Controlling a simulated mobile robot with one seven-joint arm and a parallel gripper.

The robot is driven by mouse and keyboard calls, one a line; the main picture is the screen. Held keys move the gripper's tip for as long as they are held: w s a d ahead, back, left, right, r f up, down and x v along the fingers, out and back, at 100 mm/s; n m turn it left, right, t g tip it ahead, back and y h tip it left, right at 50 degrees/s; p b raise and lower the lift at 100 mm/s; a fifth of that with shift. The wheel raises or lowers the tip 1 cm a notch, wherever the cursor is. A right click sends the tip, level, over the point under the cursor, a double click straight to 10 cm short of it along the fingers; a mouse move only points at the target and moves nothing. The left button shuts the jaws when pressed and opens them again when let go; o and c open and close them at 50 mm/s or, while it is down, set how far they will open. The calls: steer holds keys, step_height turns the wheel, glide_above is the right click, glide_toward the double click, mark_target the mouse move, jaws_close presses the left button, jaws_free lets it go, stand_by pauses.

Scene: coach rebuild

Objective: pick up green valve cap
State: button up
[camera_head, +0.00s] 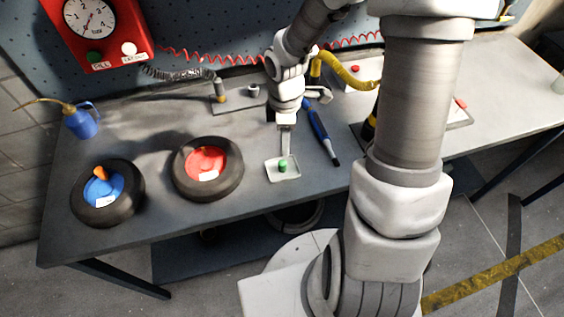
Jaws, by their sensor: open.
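The green valve cap (283,165) is a small green cylinder standing upright in a shallow white tray (272,176) near the front edge of the workbench. My gripper (285,150) points down just above the cap, at the back of the tray. It is open and seen edge-on, so the gap between its fingers is hard to make out. I cannot tell whether the fingers touch the cap.
Left of the tray are a tire with a red hub (207,162) and a tire with a blue hub (104,190). A blue screwdriver-like tool (319,132) lies close on the right. A blue oil can (81,121) stands back left; a red gauge box (96,32) hangs behind.

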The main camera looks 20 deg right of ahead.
mark_target(282, 162)
step_height(282, 162, down, 6)
steer(key=shift+r+b, duration=0.2)
steer(key=shift+b, duration=0.1)
steer(key=shift+w+a+f, duration=0.1)
steer(key=shift+a+f, duration=0.05)
steer(key=shift+f, duration=1.15)
steer(key=shift+w+a+f, duration=0.1)
steer(key=shift+f, duration=1.15)
jaws_close()
